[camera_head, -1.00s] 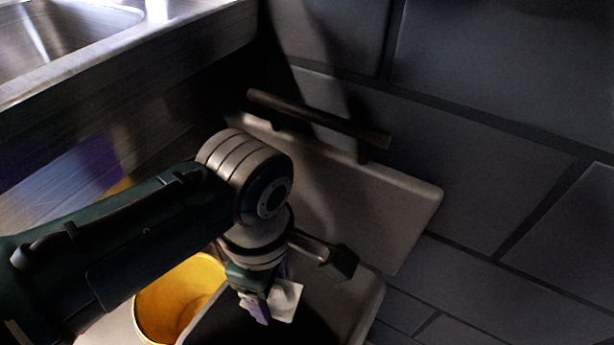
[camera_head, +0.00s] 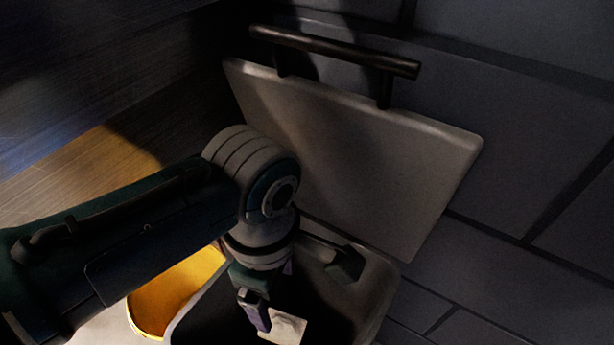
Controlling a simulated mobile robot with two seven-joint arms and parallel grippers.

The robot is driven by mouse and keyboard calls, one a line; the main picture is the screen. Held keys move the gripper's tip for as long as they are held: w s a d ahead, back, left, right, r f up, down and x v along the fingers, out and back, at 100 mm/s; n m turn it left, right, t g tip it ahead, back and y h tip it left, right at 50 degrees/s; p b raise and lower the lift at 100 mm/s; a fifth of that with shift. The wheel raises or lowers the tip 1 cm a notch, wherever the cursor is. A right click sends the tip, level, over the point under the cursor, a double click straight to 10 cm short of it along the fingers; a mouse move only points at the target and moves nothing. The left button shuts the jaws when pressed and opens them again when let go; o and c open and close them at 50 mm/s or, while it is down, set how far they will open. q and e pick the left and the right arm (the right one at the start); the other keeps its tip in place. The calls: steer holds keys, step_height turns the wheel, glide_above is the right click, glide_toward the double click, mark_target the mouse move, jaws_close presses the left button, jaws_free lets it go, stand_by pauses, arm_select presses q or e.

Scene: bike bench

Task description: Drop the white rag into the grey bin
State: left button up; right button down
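The white rag (camera_head: 286,328) is a small pale piece at the fingertips of my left gripper (camera_head: 264,318). One purple finger shows along its left side, and the other finger is hidden. The gripper looks shut on the rag and points down over the open grey bin (camera_head: 386,290). The bin's dark inside lies behind and below the rag. The bin's grey lid (camera_head: 365,155) stands raised at the back, with a dark bar handle (camera_head: 335,48) along its top. My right gripper is out of view.
A yellow container (camera_head: 172,298) stands close to the left of the grey bin, partly hidden by my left arm. A dark block wall (camera_head: 540,130) rises behind the lid and to the right. A metal panel (camera_head: 70,150) is at the left.

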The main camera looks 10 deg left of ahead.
arm_select(q)
steer(key=shift+o, duration=0.7)
step_height(320, 180, up, 10)
steer(key=p, duration=0.6)
steer(key=shift+p, duration=0.4)
